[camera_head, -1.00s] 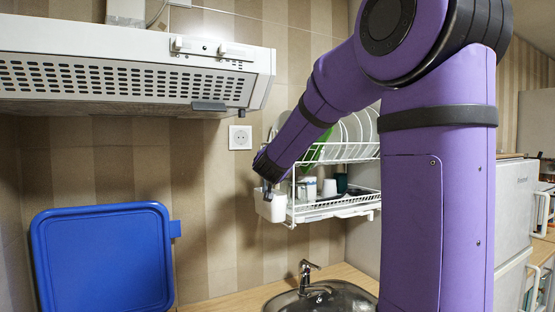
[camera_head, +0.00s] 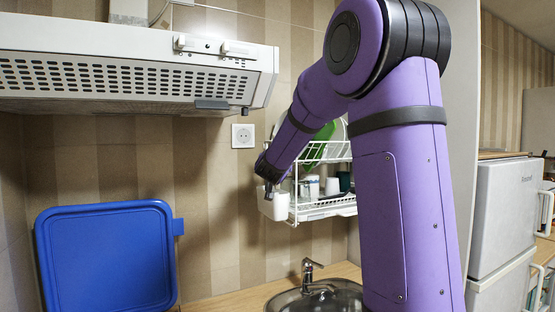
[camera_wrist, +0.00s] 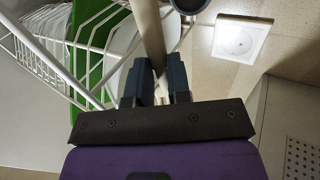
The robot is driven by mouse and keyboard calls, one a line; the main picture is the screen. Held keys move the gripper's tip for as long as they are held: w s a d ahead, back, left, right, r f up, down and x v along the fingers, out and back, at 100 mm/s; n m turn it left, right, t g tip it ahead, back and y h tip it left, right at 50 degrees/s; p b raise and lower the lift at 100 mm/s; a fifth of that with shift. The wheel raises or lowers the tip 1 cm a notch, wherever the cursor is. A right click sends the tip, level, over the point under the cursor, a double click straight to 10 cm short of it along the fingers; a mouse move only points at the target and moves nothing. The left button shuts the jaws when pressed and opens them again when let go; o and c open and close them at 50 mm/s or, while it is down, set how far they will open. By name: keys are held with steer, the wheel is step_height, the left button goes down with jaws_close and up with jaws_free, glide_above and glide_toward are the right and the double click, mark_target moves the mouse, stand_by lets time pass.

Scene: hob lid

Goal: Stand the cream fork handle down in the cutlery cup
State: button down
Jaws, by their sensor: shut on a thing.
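My gripper (camera_head: 268,188) is at the left end of the dish rack, right at the top of the white cutlery cup (camera_head: 273,206). The cup hangs on the rack's left end. In the wrist view my gripper (camera_wrist: 160,72) has its two dark fingers closed on a long cream shaft, the cream fork (camera_wrist: 150,35), which runs up out of the picture. The fork's tines and its lower end are not visible. In the head view the fork cannot be made out, so how far it is in the cup cannot be told.
The white wire dish rack (camera_head: 322,209) holds plates, a green plate (camera_head: 320,140) and cups. A cooker hood (camera_head: 120,75) is at upper left, a blue hob lid (camera_head: 105,258) below it. A socket (camera_head: 243,136) is on the wall. A sink (camera_head: 320,296) lies below the rack.

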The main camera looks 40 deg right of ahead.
step_height(320, 180, down, 7)
steer(key=shift+r, duration=0.2)
stand_by(0.7)
stand_by(0.4)
steer(key=c, duration=1)
jaws_free()
steer(key=v, duration=1.1)
